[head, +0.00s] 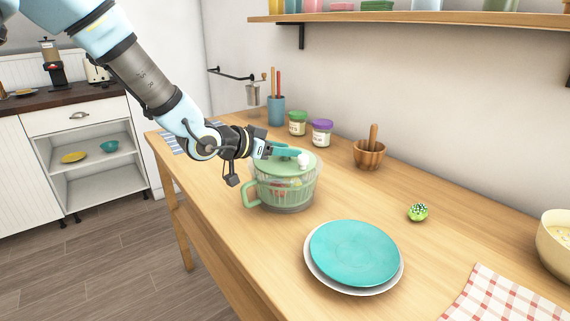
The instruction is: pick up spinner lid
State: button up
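The salad spinner (283,191) stands on the wooden counter, a clear ribbed bowl with a green side handle and some coloured contents inside. Its green spinner lid (276,166) sits on top of the bowl, with a white knob (303,159) at its right side. My gripper (288,151) reaches in from the upper left, with its teal fingers just over the lid near the knob. The fingers overlap the lid in this view, so I cannot tell whether they touch it or how far apart they are.
A teal plate on a white plate (312,272) lies in front on the counter. Behind stand two jars (321,134), a utensil cup (276,112) and a wooden mortar (369,154). A green ball (418,212), checked cloth (505,300) and cream bowl (556,247) are at right.

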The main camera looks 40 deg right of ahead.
grip_shut()
jog(key=shift+r, duration=0.15)
dwell(0.4)
